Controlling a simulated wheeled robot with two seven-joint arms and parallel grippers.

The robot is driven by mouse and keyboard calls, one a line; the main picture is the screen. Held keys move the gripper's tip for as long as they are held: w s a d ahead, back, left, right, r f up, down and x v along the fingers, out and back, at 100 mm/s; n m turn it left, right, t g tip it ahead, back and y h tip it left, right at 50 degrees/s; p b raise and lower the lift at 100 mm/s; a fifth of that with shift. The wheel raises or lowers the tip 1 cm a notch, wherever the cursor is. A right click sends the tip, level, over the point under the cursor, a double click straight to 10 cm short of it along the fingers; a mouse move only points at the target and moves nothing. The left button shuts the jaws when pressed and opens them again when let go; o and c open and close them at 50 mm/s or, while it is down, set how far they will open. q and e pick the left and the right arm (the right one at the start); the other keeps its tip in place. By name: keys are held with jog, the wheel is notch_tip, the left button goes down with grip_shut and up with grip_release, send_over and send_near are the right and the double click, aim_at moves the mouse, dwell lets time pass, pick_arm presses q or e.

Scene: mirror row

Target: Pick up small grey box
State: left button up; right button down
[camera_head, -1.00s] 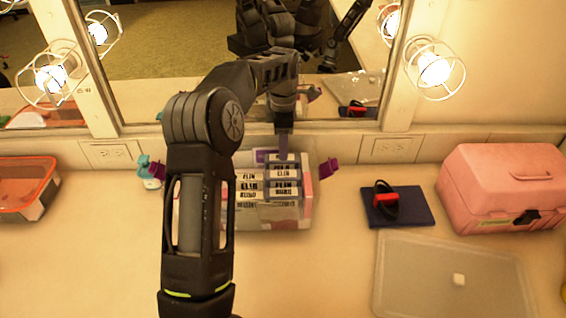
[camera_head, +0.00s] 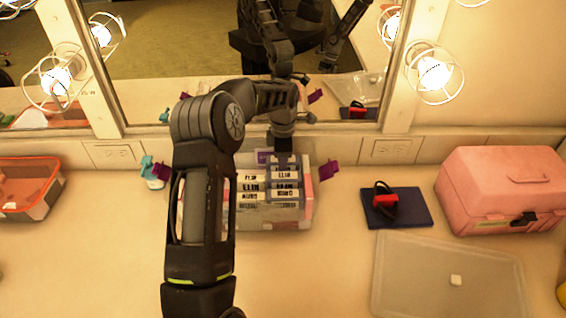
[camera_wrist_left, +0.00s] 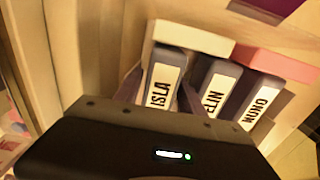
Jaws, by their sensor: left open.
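Several small grey boxes with white name labels stand in rows in a clear bin (camera_head: 306,214) against the mirror wall. In the left wrist view I read ISLA on one grey box (camera_wrist_left: 162,84), ELIN on a second (camera_wrist_left: 214,88) and NUNO on a third (camera_wrist_left: 259,100). My left gripper (camera_head: 283,152) is over the back of the bin. In the left wrist view its open fingers (camera_wrist_left: 160,92) are on either side of the ISLA box; I cannot tell whether they touch it. My right gripper is not seen directly.
A pink case (camera_head: 500,185) stands at the right, beside a dark blue notebook (camera_head: 412,215) with a red-and-black item on it. A translucent lid (camera_head: 445,280) lies in front. An orange-rimmed container (camera_head: 30,190) is at the left. The mirror (camera_head: 180,65) rises close behind the bin.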

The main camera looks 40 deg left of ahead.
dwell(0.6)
pick_arm(q)
grip_shut()
dwell(0.3)
